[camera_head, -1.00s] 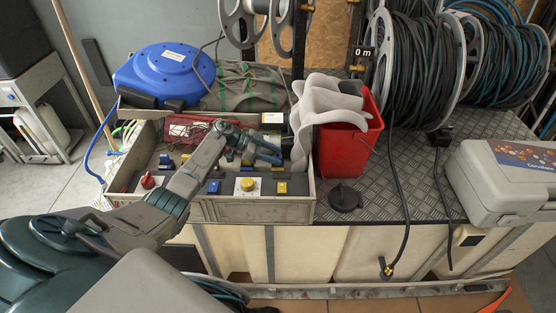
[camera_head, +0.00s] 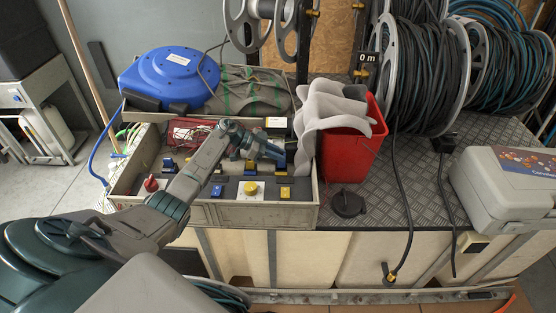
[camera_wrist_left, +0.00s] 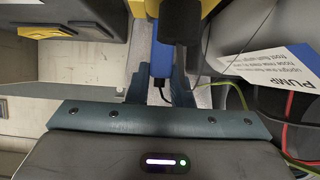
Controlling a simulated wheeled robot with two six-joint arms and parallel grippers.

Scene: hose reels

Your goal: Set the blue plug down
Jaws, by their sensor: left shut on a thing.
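The blue plug (camera_wrist_left: 161,58) shows in the left wrist view between the two fingers of my left gripper (camera_wrist_left: 162,84). My left gripper is shut on it, and a thin black cable runs from its near end. A dark cylinder hides part of the plug's far end. In the head view my left gripper (camera_head: 268,151) is over the right part of the grey open tray (camera_head: 240,213). The held plug cannot be made out clearly there. I cannot tell whether the plug touches anything below. My right gripper is not in view.
In the tray are a yellow button on a white block (camera_head: 250,188), a red knob (camera_head: 151,184) and other small blue and yellow parts. A red bucket (camera_head: 350,156) with grey cloth stands right of the tray. A blue hose reel (camera_head: 170,75) is behind. Some checkered bench top is clear at right.

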